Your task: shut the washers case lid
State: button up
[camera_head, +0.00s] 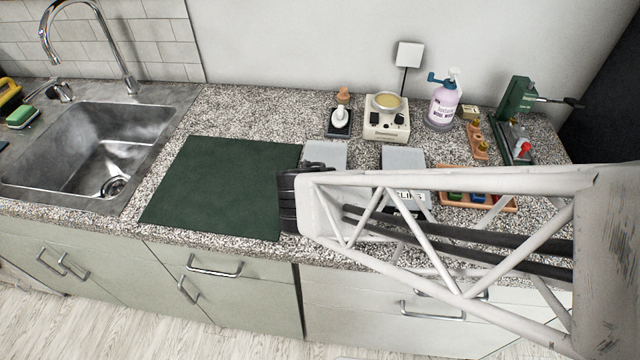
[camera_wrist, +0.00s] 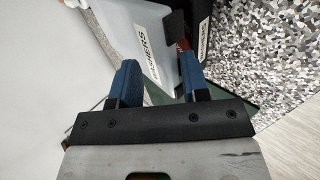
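The washers case shows in the wrist view as a pale grey panel (camera_wrist: 135,25) with a partly readable label ending in "SHERS" (camera_wrist: 148,55). In the head view a grey panel (camera_head: 325,153), likely its raised lid, stands just behind my arm; the rest of that case is hidden. My gripper (camera_wrist: 158,67) has two blue fingers spread apart, with the label showing between them and nothing held. I cannot tell whether a finger touches the case. In the head view my arm hides the fingers.
A second grey case (camera_head: 403,158), labelled "CLIPS", stands to the right. Farther right is an orange tray (camera_head: 452,201) with coloured pieces. A dark green mat (camera_head: 222,182) lies clear to the left. A white device (camera_head: 386,122) and a pump bottle (camera_head: 442,105) stand behind.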

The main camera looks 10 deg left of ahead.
jog(key=shift+v, duration=2.6)
jog(key=shift+w+r, duration=0.1)
jog(key=d+r+m+g+h, duration=0.1)
jog(key=d+r+m, duration=0.25)
jog(key=d, duration=0.35)
jog(key=d+r+m+g+h, duration=0.1)
jog(key=d+r+m+h, duration=0.1)
jog(key=d+m, duration=0.3)
jog(key=s+d+r+m+g+y, duration=0.1)
jog(key=s+d+r+m+g, duration=0.1)
jog(key=d+m, duration=0.3)
jog(key=s+d+r+m+g+y, duration=0.1)
jog(key=s+d+r+m, duration=0.3)
jog(key=d, duration=0.4)
jog(key=shift+s+d+m+g+y, duration=0.2)
jog(key=shift+s+m+g+y, duration=0.25)
jog(key=shift+s+g, duration=0.15)
jog(key=shift+r, duration=0.1)
